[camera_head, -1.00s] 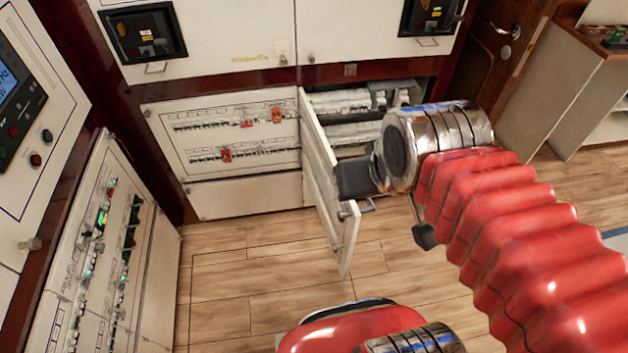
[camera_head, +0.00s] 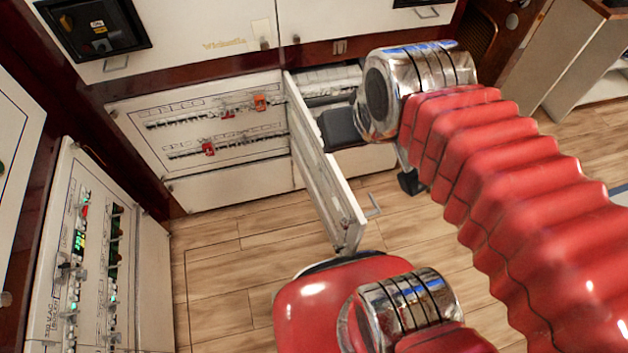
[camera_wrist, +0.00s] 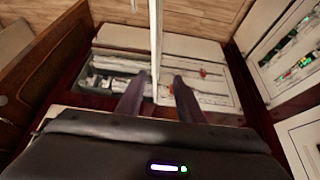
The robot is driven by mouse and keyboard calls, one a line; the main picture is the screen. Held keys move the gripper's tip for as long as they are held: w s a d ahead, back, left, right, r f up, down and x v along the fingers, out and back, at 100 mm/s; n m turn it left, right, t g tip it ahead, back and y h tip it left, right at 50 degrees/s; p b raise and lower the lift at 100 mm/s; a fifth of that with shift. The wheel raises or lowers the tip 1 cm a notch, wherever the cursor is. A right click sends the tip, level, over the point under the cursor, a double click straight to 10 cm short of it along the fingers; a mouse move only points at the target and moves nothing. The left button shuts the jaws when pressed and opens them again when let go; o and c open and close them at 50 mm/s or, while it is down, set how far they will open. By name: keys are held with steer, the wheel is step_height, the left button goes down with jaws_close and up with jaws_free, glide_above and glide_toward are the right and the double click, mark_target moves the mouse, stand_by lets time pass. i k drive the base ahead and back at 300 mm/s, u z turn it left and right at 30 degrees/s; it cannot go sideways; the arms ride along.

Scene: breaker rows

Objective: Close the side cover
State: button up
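The side cover (camera_head: 325,175) is a white hinged panel that stands swung out from the lower cabinet, seen nearly edge-on. A small metal handle (camera_head: 373,205) shows near its lower outer end. In the wrist view the cover (camera_wrist: 157,45) runs as a thin upright edge between the two dark fingers of my gripper (camera_wrist: 159,78). The fingers are apart, one on each side of it, with gaps visible; I cannot tell whether either touches. In the head view my gripper's dark body is right of the cover, and its fingertips are hidden.
The open breaker compartment (camera_head: 330,82) lies behind the cover. A closed breaker panel (camera_head: 215,125) with red switches is left of it. Another breaker panel (camera_head: 95,260) stands at the left. The wooden floor (camera_head: 225,255) in front is clear.

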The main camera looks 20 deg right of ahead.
mark_target(332, 199)
steer(key=z, duration=0.1)
steer(key=k, duration=0.5)
steer(key=u, duration=1.75)
steer(key=i, duration=0.45)
steer(key=u, duration=0.3)
